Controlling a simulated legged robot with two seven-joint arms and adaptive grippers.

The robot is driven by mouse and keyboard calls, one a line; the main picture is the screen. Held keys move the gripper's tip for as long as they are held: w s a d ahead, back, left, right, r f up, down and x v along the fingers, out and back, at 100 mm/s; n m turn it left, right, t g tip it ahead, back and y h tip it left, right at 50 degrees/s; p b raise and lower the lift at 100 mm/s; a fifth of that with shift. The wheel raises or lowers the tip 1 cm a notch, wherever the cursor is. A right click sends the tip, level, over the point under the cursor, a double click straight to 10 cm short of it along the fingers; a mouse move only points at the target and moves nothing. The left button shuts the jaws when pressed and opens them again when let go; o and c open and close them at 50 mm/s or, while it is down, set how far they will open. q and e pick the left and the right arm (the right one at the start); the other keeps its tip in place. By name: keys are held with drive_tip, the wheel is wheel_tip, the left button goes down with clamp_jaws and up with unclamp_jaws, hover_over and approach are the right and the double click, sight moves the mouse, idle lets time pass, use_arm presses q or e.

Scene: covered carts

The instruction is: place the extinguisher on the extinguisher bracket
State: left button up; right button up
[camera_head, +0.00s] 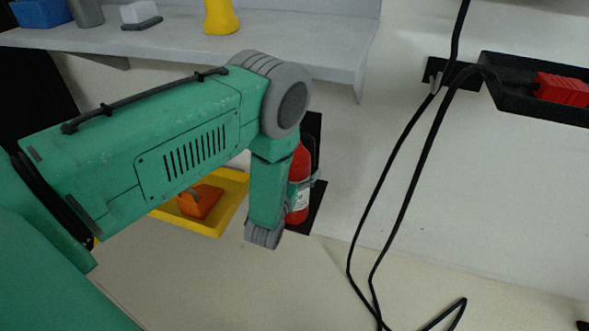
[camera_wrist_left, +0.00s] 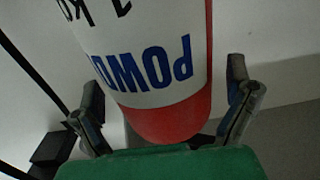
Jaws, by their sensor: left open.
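A red extinguisher (camera_head: 301,160) with a white label stands upright against the black extinguisher bracket (camera_head: 315,214) on the wall. My green left arm partly covers it in the head view. The extinguisher (camera_wrist_left: 185,118) fills the middle of the left wrist view, label upside down. My left gripper (camera_wrist_left: 165,108) is open, with one dark finger on each side of the extinguisher's body. Whether the fingers touch it is unclear. In the head view the gripper is largely hidden behind my arm. How fully the extinguisher sits in the bracket cannot be seen. My right gripper is out of view.
A grey shelf (camera_head: 300,52) with a yellow bottle (camera_head: 221,17) is above my arm. A yellow tray (camera_head: 213,223) with an orange item (camera_head: 200,203) is left of the extinguisher. Black cables (camera_head: 405,190) hang at the right, beside a black holder (camera_head: 505,95) with a red item (camera_head: 562,89).

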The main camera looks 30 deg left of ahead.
use_arm(q)
drive_tip(key=s+d+f+m+g+h+p, duration=0.1)
drive_tip(key=s+g, duration=0.4)
drive_tip(key=s, duration=0.7)
drive_tip(key=s+d+f+m+g+h+p, duration=0.1)
drive_tip(key=s+g, duration=0.5)
drive_tip(key=s, duration=0.7)
drive_tip(key=s+d+f+m+g+h+p, duration=0.1)
drive_tip(key=s+d+g, duration=0.4)
drive_tip(key=s, duration=0.7)
wheel_tip(320, 180, down, 2)
drive_tip(key=shift+s+f+g+h+p, duration=0.15)
drive_tip(key=shift+g+h+p, duration=0.4)
drive_tip(key=shift+h, duration=0.15)
